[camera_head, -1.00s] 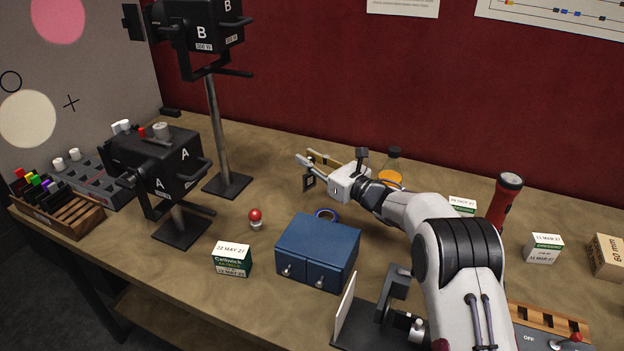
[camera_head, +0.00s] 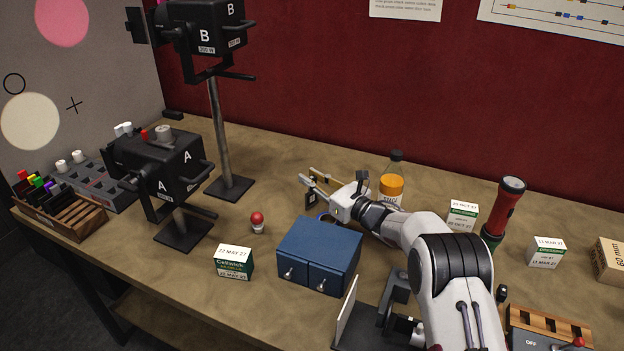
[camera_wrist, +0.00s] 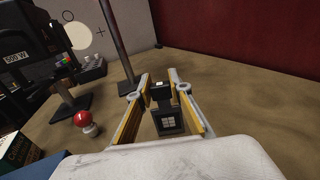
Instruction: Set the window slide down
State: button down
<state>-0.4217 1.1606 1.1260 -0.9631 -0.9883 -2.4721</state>
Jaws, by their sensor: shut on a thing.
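The window slide (camera_wrist: 168,123) is a small dark square plate with a pale window-pane mark and a block-like top. In the wrist view it hangs upright between the two yellow-lined fingers of my gripper (camera_wrist: 159,80). My gripper (camera_head: 314,181) is shut on it, behind the blue drawer box. The slide (camera_head: 311,199) shows in the head view as a small dark square under the fingers, close above the table. I cannot tell whether its lower edge touches the table.
A red-topped pin (camera_head: 257,222) and lamp B's base (camera_head: 229,188) lie left. A bottle (camera_head: 391,188) stands right. Bare table lies between gripper and lamps.

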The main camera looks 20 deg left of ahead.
jog(key=shift+f, duration=0.2)
dwell(0.3)
jog(key=c, duration=1.8)
grip_release()
jog(key=shift+c, duration=0.2)
jog(key=shift+r, duration=0.2)
jog(key=shift+v, duration=1.6)
notch_tip(320, 180, up, 7)
